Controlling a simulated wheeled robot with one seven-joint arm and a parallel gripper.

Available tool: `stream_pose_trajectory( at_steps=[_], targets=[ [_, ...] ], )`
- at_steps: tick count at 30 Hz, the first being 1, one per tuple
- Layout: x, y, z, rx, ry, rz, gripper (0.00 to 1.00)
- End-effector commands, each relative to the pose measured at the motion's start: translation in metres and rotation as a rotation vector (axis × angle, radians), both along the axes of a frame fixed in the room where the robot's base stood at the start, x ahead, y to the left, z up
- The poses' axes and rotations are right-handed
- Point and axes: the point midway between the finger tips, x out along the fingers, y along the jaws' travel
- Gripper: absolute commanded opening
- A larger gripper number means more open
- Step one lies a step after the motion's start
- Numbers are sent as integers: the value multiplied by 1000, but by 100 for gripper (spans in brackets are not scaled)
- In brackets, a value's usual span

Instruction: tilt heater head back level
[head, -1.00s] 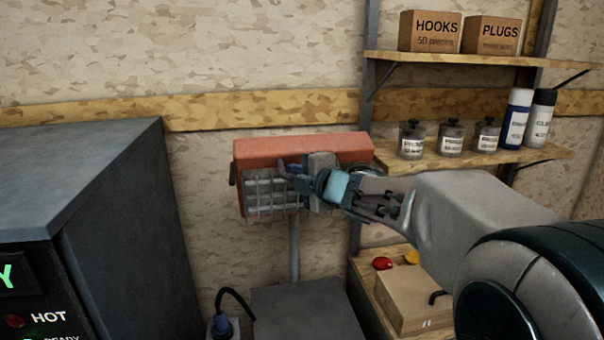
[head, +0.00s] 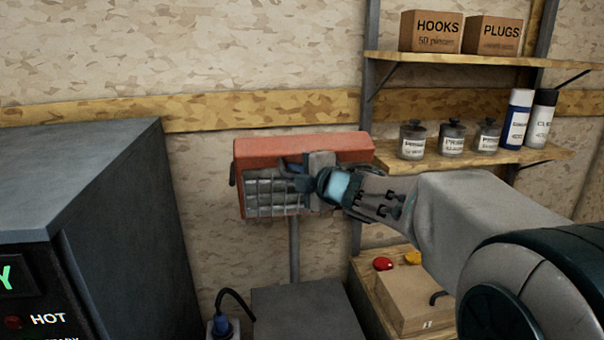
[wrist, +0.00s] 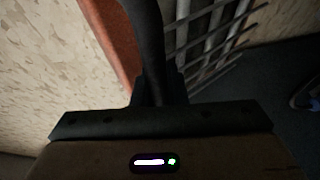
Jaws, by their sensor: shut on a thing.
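The heater head (head: 300,144) is an orange-red box with a metal grille (head: 268,188) on its front. It sits on a thin grey post (head: 294,250) before the wall. My gripper (head: 303,178) is at the front of the head and covers the right part of the grille. In the wrist view, a dark bar (wrist: 147,35) in front of the head runs down between the jaws (wrist: 158,88), and my gripper is shut on it. The orange casing (wrist: 112,40) and grille bars (wrist: 212,35) show beside it. The fingertips are partly hidden in shadow.
A dark grey cabinet (head: 90,200) stands close on the left. On the right, shelves (head: 470,163) hold jars, bottles and boxes. A low grey box (head: 305,312) and a blue plug (head: 222,326) are below the heater.

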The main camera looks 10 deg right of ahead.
Motion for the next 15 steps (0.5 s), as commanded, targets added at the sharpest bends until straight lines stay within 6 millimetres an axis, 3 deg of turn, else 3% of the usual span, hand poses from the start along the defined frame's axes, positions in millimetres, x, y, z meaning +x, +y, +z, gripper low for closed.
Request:
stream_pose_trajectory(
  at_steps=[1,6,7,8,11,15],
  targets=[
    [1,1,17,9,-32,3,0],
    [1,1,17,9,-32,3,0],
    [1,1,17,9,-32,3,15],
    [1,1,17,9,-32,3,22],
    [-1,9,9,5,-17,4,22],
    [-3,4,12,5,-16,8,22]
  ],
)
